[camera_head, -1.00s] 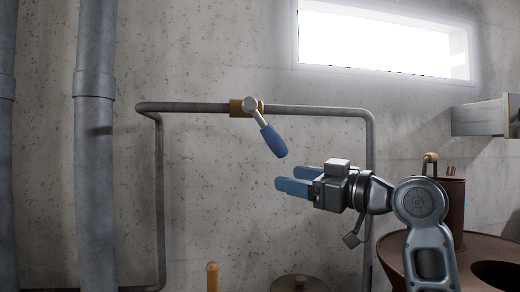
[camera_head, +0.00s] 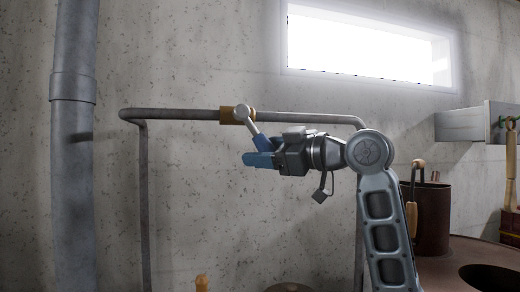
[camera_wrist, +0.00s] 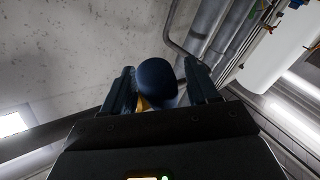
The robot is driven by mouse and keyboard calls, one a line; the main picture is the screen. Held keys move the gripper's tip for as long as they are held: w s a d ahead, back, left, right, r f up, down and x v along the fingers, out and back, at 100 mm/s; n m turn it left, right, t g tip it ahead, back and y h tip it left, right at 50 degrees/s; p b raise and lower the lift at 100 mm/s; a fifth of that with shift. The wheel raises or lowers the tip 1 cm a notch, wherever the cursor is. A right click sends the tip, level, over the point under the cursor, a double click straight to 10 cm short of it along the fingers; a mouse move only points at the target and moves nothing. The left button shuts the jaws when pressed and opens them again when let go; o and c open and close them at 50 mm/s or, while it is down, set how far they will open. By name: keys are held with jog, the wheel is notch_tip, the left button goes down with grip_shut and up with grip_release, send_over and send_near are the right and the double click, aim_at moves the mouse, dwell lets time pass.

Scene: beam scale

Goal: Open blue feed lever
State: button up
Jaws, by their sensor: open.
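The blue feed lever (camera_head: 262,142) has a metal shank and a blue handle and hangs down to the right from a brass valve body on a horizontal pipe. My gripper (camera_head: 258,160) is at the lower part of the blue handle, with its blue fingers pointing left and partly hiding the handle's end. In the wrist view the rounded end of the blue handle (camera_wrist: 157,78) stands between the two dark fingers of my gripper (camera_wrist: 160,92). The fingers are open on either side of it; whether either one touches it I cannot tell.
The brass valve body (camera_head: 229,114) sits on the grey pipe (camera_head: 180,114) along the concrete wall. A thick vertical pipe (camera_head: 73,150) stands at the left. A brown pot (camera_head: 433,215) and a brown round-holed top (camera_head: 455,257) are at the right. The wall below the lever is clear.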

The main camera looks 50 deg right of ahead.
jog(key=shift+w, duration=0.45)
jog(key=shift+c, duration=0.2)
grip_shut()
